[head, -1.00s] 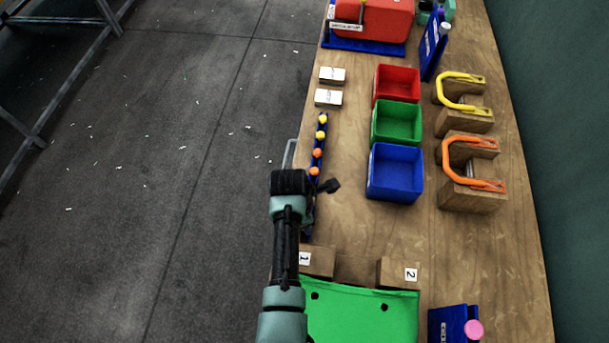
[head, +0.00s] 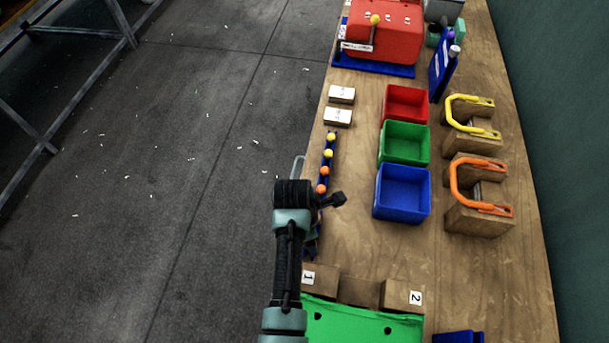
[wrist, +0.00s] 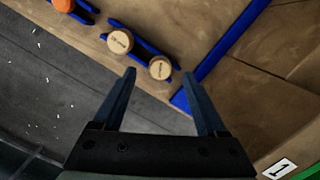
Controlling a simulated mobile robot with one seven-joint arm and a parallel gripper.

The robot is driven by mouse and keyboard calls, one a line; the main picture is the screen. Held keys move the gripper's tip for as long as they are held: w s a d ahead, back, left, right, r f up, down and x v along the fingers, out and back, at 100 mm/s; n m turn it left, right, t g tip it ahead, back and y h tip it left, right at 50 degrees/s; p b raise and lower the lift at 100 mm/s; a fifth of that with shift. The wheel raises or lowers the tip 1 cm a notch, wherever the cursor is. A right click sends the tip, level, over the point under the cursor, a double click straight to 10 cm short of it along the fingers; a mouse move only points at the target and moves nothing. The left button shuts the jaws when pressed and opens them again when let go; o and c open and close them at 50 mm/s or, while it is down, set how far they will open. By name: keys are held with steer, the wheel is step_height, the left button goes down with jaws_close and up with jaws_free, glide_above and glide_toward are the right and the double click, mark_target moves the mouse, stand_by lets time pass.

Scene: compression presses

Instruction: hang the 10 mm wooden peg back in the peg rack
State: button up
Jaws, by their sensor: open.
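The blue peg rack (head: 324,177) runs along the left edge of the bench, with yellow and orange round tops in it; my arm covers its near part. In the wrist view, two round wooden peg tops, one on the left (wrist: 120,41) and one on the right (wrist: 160,68), sit at the blue rack (wrist: 147,49). Their printed labels are too small to read, so I cannot tell which is 10 mm. My gripper (wrist: 159,73) is open, its two fingers apart, pointing towards the right peg top. I cannot tell how far above it the fingertips are.
Red (head: 405,103), green (head: 404,143) and blue (head: 403,193) bins stand right of the rack. Yellow (head: 470,115) and orange (head: 480,188) clamps stand on wooden blocks beyond. Numbered wooden blocks (head: 401,295) and a green surface (head: 355,325) lie nearer. Bare wood lies between rack and bins.

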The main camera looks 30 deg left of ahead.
step_height(320, 180, up, 10)
steer(key=b, duration=0.1)
steer(key=shift+s+a, duration=0.45)
